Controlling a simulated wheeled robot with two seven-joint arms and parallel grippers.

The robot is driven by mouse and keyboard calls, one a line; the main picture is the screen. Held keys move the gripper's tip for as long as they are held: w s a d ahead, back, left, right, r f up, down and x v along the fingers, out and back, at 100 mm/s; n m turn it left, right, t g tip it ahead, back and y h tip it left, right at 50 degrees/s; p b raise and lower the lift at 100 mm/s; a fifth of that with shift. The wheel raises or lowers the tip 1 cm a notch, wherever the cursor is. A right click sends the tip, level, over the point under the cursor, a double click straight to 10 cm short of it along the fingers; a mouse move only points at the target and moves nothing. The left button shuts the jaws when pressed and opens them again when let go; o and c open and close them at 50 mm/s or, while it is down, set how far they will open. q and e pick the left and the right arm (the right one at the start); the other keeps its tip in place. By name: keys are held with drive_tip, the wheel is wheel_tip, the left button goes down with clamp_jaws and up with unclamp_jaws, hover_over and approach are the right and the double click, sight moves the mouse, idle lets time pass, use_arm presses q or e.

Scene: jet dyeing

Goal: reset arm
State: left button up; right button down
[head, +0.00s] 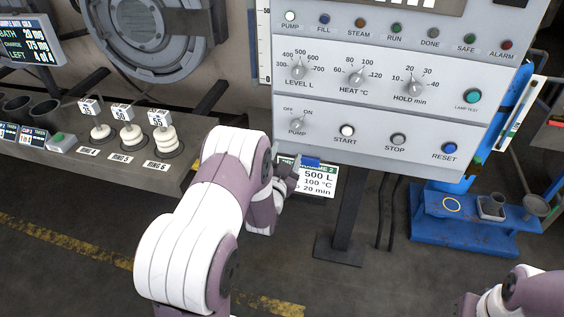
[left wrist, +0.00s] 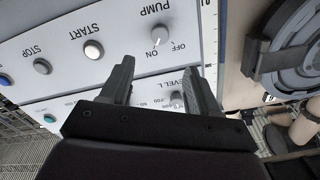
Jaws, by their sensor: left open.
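My left arm rises from the bottom middle of the head view, and its gripper (head: 287,183) is just below the control panel (head: 350,122), at the left of a recipe card reading 500 L, 100 °C, 20 min (head: 318,182). In the left wrist view the two dark fingers of the left gripper (left wrist: 158,75) are apart with nothing between them. The panel face, upside down, lies beyond them, with the PUMP knob (left wrist: 161,34) and START button (left wrist: 94,50). Part of my right arm shows at the bottom right of the head view; its gripper is out of view.
A grey bench (head: 100,165) with numbered ring stacks (head: 130,135) stands at the left. A round metal hatch (head: 150,35) is behind it. The dark floor (head: 370,285) is open in front.

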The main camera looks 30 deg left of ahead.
use_arm(q)
drive_tip(key=shift+w+f, duration=0.15)
idle(0.3)
drive_tip(key=s+d+f+n+g+h, duration=0.2)
drive_tip(key=s+f+g, duration=0.4)
drive_tip(key=f+g, duration=0.3)
drive_tip(key=s+d+n+g+p, duration=0.1)
drive_tip(key=s+d+g+p, duration=0.1)
drive_tip(key=s, duration=0.3)
drive_tip(key=s+d+r+g+h+p, duration=0.1)
drive_tip(key=s+d+r+g+p, duration=0.1)
drive_tip(key=s+d+r, duration=0.2)
drive_tip(key=s+d+r+g+p, duration=0.2)
drive_tip(key=s+d+r+g, duration=0.1)
drive_tip(key=s+r, duration=0.8)
drive_tip(key=shift+d+r+m+h, duration=0.3)
drive_tip(key=shift+d+r+h, duration=0.1)
drive_tip(key=shift+d, duration=0.1)
